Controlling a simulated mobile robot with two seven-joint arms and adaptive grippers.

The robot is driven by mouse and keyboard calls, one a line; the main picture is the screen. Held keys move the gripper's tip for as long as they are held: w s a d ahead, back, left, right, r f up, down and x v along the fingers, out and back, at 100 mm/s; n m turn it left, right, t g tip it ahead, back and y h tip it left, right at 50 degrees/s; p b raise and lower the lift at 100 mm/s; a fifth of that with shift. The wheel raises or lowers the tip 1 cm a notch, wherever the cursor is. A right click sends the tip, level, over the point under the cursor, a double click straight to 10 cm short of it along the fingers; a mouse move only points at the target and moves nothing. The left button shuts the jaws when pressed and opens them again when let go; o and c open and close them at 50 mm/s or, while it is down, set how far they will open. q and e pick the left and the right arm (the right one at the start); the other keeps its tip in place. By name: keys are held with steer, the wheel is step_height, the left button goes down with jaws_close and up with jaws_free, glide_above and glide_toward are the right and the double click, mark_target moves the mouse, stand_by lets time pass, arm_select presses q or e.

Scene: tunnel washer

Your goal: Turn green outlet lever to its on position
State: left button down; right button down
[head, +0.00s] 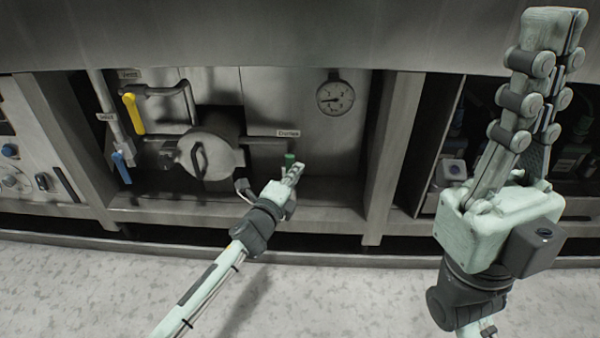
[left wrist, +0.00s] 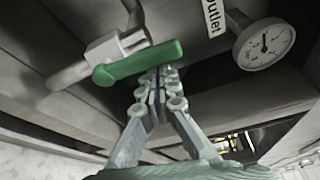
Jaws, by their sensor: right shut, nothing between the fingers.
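The green outlet lever (left wrist: 135,65) lies slantwise across the left wrist view, attached to a grey valve and pipe fitting (left wrist: 115,45). In the head view only a small green part (head: 289,158) shows below the outlet label. My left gripper (left wrist: 158,78) has its fingers close together, with the tips right at the lever's lower edge near its right end. I cannot tell whether they touch. In the head view, my left gripper (head: 297,170) partly hides the lever. My right gripper (head: 553,30) is shut and empty, raised at the right, far from the lever.
A yellow lever (head: 134,113) and a blue lever (head: 121,167) are on pipes at the left. A round housing (head: 208,155) stands beside the outlet pipe. A gauge (head: 335,97) is up right. Frame posts (head: 392,150) bound the recess.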

arm_select(q)
steer(key=shift+a+r, duration=0.1)
steer(key=shift+a, duration=0.3)
stand_by(0.3)
steer(key=shift+w+d, duration=0.1)
